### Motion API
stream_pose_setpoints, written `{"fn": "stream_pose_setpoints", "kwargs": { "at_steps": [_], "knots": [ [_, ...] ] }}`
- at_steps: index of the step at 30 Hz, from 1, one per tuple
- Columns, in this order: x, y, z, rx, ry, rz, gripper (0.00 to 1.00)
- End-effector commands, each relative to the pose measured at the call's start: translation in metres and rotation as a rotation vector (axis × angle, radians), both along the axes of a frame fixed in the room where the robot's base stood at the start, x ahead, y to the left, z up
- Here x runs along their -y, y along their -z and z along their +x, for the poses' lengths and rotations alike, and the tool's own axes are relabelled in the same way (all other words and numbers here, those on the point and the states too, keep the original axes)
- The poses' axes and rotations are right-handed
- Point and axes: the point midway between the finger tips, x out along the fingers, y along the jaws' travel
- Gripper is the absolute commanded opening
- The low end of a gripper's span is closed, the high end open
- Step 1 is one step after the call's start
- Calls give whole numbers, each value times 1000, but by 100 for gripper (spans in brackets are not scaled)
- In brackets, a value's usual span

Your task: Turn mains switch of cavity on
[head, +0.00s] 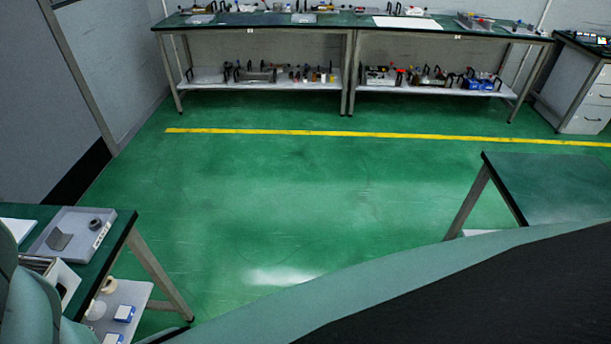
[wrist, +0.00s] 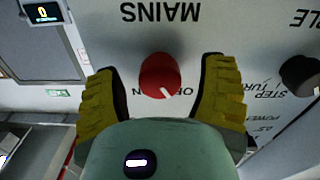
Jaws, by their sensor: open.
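In the wrist view a round red knob (wrist: 160,74) sits on a white panel (wrist: 240,25). The word MAINS appears upside down above it. A white mark on the knob points toward the lower right of the picture, near a lettered label that is partly hidden. My gripper (wrist: 160,68) is open, with one yellow finger on each side of the knob. Gaps show between the fingers and the knob, and nothing is held. The head view does not show the knob or my gripper.
A black knob (wrist: 299,76) labelled STEP TURN is on the same panel, right of my fingers. A small display (wrist: 42,12) is at the upper left. In the head view, clear green floor (head: 300,190) lies before the long workbench (head: 350,22); other tables stand left and right.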

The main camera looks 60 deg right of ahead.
Motion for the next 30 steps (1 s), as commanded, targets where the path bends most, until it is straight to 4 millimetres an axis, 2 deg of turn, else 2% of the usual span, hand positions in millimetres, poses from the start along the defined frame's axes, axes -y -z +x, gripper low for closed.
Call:
{"fn": "stream_pose_setpoints", "kwargs": {
  "at_steps": [8,9,30],
  "knots": [
    [-1,0,1,0,-2,0,71],
    [-1,0,1,0,-2,0,73],
    [-1,0,1,0,-2,0,1]
  ]
}}
